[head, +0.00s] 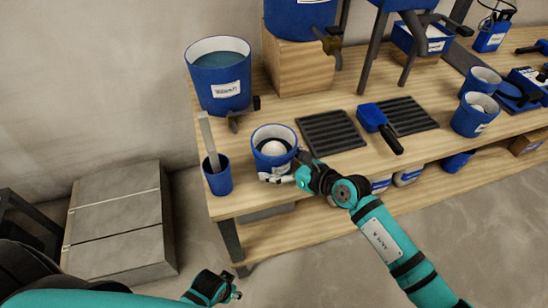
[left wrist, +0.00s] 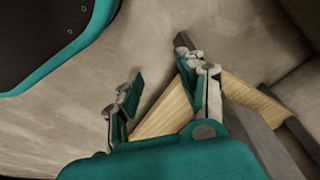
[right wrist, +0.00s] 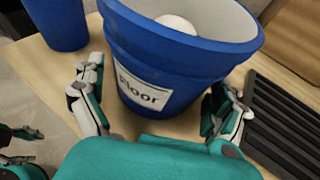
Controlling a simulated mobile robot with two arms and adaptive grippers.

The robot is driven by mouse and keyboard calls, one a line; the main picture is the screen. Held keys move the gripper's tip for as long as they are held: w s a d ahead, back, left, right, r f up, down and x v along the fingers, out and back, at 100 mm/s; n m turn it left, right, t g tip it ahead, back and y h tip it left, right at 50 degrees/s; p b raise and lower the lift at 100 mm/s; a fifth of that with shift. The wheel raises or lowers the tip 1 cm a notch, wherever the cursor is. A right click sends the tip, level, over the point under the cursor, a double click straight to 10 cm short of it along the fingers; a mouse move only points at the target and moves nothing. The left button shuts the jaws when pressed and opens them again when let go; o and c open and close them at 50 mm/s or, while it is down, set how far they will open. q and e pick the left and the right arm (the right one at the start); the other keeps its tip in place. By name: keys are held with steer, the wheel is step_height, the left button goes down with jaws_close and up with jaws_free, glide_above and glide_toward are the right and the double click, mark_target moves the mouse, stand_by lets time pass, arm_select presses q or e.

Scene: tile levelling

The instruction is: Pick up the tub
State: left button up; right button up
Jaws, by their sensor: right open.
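The tub is a blue bucket (head: 262,160) with a white inside and a pale round object in it, on the near left part of the wooden bench. In the right wrist view its front (right wrist: 180,60) carries a label reading "Floor". My right gripper (head: 277,176) is at the tub's near side. In the right wrist view its open fingers (right wrist: 158,105) stand on either side of the tub's lower part, and I cannot tell whether they touch it. My left gripper (head: 228,290) is low, in front of the bench and away from the tub; its fingers (left wrist: 158,75) are apart and empty.
A small blue cup (head: 218,182) holding a flat stick stands just left of the tub. A larger blue bucket (head: 220,88) with a tap is behind. Grey slabs (head: 115,220) are stacked on the floor at left.

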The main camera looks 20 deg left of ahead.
steer(key=shift+w+a+f, duration=0.3)
steer(key=shift+a, duration=0.2)
steer(key=c, duration=1.3)
steer(key=shift+r, duration=0.15)
steer(key=shift+c, duration=0.3)
steer(key=shift+r, duration=0.1)
